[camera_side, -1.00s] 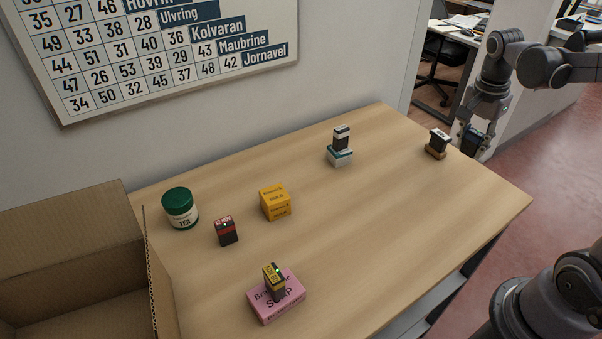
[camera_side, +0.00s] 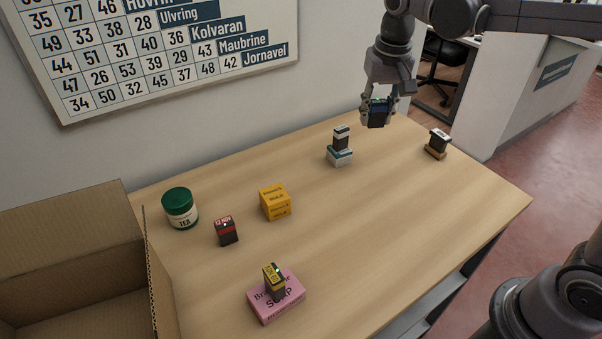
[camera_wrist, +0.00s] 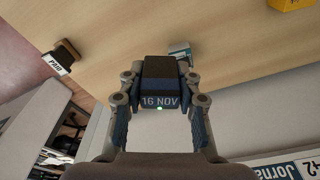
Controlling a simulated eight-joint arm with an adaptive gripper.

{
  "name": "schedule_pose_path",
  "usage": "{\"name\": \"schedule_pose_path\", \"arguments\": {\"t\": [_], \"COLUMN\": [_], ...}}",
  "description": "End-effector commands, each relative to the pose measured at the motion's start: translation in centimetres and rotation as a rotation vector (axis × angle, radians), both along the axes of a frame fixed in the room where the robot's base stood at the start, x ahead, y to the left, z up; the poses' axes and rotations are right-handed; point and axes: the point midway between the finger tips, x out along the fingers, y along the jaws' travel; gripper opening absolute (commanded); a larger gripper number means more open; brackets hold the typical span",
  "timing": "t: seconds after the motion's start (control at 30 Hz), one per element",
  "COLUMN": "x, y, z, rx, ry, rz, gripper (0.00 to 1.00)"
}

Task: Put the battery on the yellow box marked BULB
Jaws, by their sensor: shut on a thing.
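My gripper (camera_side: 377,108) is shut on a dark battery (camera_side: 376,117) with a blue band. It holds the battery in the air above the far part of the table, to the right of the white-and-teal box. In the wrist view the battery (camera_wrist: 162,85) sits between the fingers, its label reading 16 NOV beside a small green light. The yellow box marked BULB (camera_side: 275,203) stands on the table left of the middle, with nothing on top. Only a corner of the yellow box (camera_wrist: 291,4) shows at the top right of the wrist view.
A battery on a white-and-teal box (camera_side: 340,158) stands below left of my gripper. A cardboard box (camera_side: 75,240) is at left. The table's middle is clear.

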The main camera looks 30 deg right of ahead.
Motion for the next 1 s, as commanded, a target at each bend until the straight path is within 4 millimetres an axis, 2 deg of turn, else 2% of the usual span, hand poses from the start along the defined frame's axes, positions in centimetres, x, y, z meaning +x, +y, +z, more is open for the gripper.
{"name": "schedule_pose_path", "arguments": {"t": [0.03,0.2,0.3,0.53,1.0], "x": [0.7,1.8,2.0,2.2,2.8], "y": [2.4,8.1,10.1,12.9,21.5], "z": [0.3,0.9,1.1,0.6,-4.7], "rx": [0.0,-0.002,-0.002,-0.003,-0.004], "ry": [-0.001,-0.005,-0.006,-0.007,-0.008], "rz": [0.088,0.305,0.382,0.447,0.443], "gripper": [0.0,0.0,0.0,0.0,0.0]}}
